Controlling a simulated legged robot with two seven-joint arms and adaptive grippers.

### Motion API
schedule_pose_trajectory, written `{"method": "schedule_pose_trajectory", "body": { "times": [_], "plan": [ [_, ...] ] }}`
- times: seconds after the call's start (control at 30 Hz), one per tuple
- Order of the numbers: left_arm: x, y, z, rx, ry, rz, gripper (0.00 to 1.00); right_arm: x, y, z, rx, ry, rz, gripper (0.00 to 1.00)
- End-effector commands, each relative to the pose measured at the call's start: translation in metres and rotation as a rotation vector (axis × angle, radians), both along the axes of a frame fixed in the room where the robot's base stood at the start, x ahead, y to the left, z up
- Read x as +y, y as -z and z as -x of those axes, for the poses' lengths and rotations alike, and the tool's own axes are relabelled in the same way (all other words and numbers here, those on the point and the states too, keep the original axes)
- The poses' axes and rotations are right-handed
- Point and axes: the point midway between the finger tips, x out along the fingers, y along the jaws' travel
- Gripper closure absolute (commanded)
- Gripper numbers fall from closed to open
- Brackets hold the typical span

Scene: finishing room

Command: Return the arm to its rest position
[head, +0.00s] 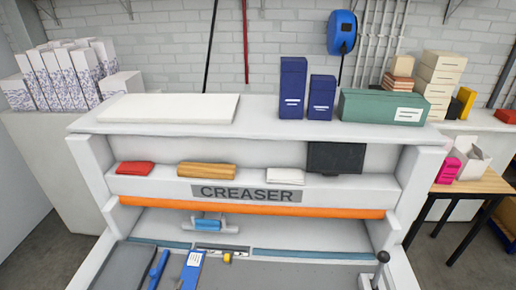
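Neither of my arms nor grippers shows in the head view. The creaser (82,152) is a large white machine with a CREASER label (246,194) and an orange bar (250,208) across its front. A lever with a black knob (382,257) stands upright at its lower right; its base is near the picture's bottom edge. A blue roller-like part (208,223) sits below the orange bar. I cannot tell which part, if any, is the arm the task names.
A blue tool (158,269) and a blue-and-white item (191,268) lie at the bottom left on the grey bed. Dark blue boxes (292,90) and a green box (382,106) stand on top. A wooden table (478,184) is at right.

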Motion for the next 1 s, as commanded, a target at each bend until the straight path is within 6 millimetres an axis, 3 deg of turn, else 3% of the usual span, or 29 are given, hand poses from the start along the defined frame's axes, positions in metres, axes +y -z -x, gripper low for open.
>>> {"method": "schedule_pose_trajectory", "body": {
  "times": [0.03, 0.1, 0.2, 0.3, 0.5, 0.6, 0.77, 0.87, 1.0],
  "plan": [
    [0.01, 0.032, 0.019, 0.136, -0.069, 0.109, 0.03, -0.004, 0.0, 0.0, -0.001, 0.0, 0.004, 0.6],
    [0.017, 0.068, 0.047, 0.301, -0.161, 0.238, 0.03, -0.008, 0.0, 0.0, -0.001, 0.001, 0.009, 0.6],
    [0.021, 0.107, 0.086, 0.497, -0.275, 0.38, 0.03, -0.009, 0.0, 0.0, 0.0, 0.001, 0.011, 0.6],
    [0.02, 0.134, 0.125, 0.664, -0.377, 0.488, 0.03, -0.006, 0.0, 0.0, -0.001, 0.002, 0.007, 0.6],
    [0.008, 0.167, 0.199, 0.948, -0.566, 0.637, 0.03, 0.013, 0.0, 0.0, -0.001, 0.003, -0.015, 0.6],
    [0.006, 0.207, 0.185, 0.95, -0.563, 0.621, 0.03, 0.018, 0.001, -0.001, -0.002, 0.001, -0.021, 0.6],
    [0.003, 0.271, 0.18, 0.972, -0.566, 0.609, 0.03, 0.013, 0.003, -0.001, -0.001, -0.001, -0.015, 0.6],
    [0.005, 0.319, 0.182, 0.99, -0.569, 0.602, 0.03, 0.006, 0.004, -0.001, 0.0, -0.002, -0.007, 0.6],
    [0.009, 0.401, 0.2, 1.022, -0.577, 0.589, 0.03, -0.002, 0.006, -0.001, -0.001, 0.0, 0.003, 0.6]
  ]
}}
